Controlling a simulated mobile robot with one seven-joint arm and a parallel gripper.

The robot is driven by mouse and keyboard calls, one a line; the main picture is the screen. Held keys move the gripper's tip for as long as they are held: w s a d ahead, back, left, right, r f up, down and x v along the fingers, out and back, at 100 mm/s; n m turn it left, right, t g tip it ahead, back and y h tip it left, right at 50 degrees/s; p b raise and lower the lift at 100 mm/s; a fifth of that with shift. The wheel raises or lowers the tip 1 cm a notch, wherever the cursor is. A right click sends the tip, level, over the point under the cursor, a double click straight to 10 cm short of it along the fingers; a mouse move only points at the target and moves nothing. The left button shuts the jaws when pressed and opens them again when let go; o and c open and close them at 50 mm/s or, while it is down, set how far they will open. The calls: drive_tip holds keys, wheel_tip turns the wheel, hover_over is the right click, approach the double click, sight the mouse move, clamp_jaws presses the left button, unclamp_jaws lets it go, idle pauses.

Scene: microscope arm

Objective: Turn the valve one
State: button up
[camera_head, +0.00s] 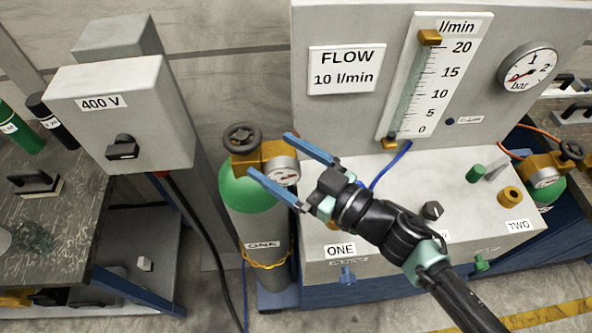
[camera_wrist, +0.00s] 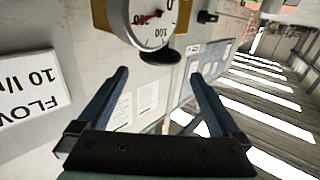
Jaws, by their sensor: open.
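The cylinder labelled ONE (camera_head: 258,225) stands upright, grey with a green shoulder. On top is a brass valve body (camera_head: 247,163) with a black handwheel (camera_head: 241,137) and a round gauge (camera_head: 283,170). My gripper (camera_head: 269,153) is open and empty. Its two blue fingers point up-left towards this valve and overlap the gauge area in the head view; contact cannot be told. In the wrist view the gripper's open fingers (camera_wrist: 159,75) have nothing between them. A gauge (camera_wrist: 152,16) and a dark oval part (camera_wrist: 160,57) show beyond the fingertips. A label ONE (camera_head: 341,250) also marks the grey box.
A 400 V switch box (camera_head: 130,120) stands to the left. The panel behind holds a FLOW sign (camera_head: 346,70), a flow scale (camera_head: 435,75) and a bar gauge (camera_head: 528,68). The grey box (camera_head: 375,180) lies under my arm. A second cylinder valve (camera_head: 560,158) is at the right.

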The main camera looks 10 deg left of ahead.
drive_tip(key=v, duration=0.3)
drive_tip(key=shift+s+d, duration=0.15)
drive_tip(key=shift+d, duration=0.1)
idle(0.4)
